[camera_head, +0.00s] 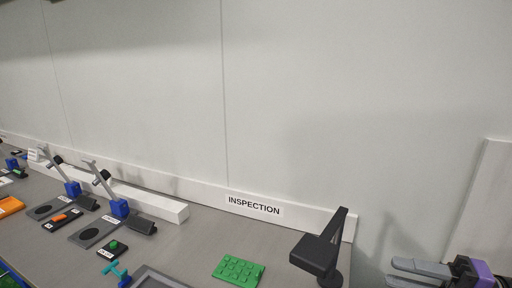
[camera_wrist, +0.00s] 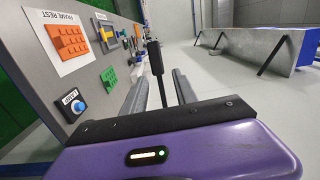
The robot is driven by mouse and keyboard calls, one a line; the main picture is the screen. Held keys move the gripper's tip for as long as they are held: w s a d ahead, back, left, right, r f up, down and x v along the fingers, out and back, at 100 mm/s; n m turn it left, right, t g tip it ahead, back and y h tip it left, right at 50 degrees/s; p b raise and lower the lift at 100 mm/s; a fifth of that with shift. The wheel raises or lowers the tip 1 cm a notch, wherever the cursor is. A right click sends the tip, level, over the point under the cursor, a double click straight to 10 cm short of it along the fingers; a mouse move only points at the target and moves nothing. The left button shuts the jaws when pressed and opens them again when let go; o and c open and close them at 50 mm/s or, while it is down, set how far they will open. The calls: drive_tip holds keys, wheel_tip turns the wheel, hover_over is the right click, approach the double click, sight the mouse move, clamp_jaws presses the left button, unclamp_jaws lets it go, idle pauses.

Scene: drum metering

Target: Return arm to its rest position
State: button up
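My gripper (camera_head: 398,272) shows at the lower right of the head view, with grey fingers and a purple body. It is off to the right of the bench end, in front of the wall. In the wrist view its two fingers stand apart, so it is open. A dark upright piece (camera_wrist: 157,68) shows between the fingers in that view, and nothing is seen clamped. Most of my arm is out of view.
A black stand (camera_head: 318,255) is at the right end of the grey bench (camera_head: 200,245), near a green studded block (camera_head: 239,270) and the INSPECTION label (camera_head: 254,205). Blue-based clamps (camera_head: 119,208) stand further left.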

drive_tip(key=w+d+f+m+t+h, duration=0.4)
drive_tip(key=w+d+m+t+h, duration=0.1)
drive_tip(key=w+t+h, duration=0.25)
drive_tip(key=s+d+f+m+t+h, duration=0.1)
drive_tip(key=s+d+f+h, duration=0.15)
drive_tip(key=f+h, duration=0.3)
drive_tip(key=s+d+f+t+h, duration=0.1)
drive_tip(key=s+f+h, duration=0.3)
drive_tip(key=f, duration=0.2)
drive_tip(key=s+a+n, duration=0.3)
drive_tip(key=s+a, duration=0.2)
drive_tip(key=s, duration=0.7)
drive_tip(key=s+a+r+n+g, duration=0.1)
drive_tip(key=s+a+n, duration=0.2)
drive_tip(key=s, duration=0.9)
drive_tip(key=s+a+r+n, duration=0.1)
drive_tip(key=s+a+n, duration=0.2)
drive_tip(key=s+a, duration=0.5)
drive_tip(key=s, duration=0.3)
drive_tip(key=shift+s+a+n, duration=0.15)
drive_tip(key=shift+s+n, duration=0.25)
drive_tip(key=shift+g, duration=0.25)
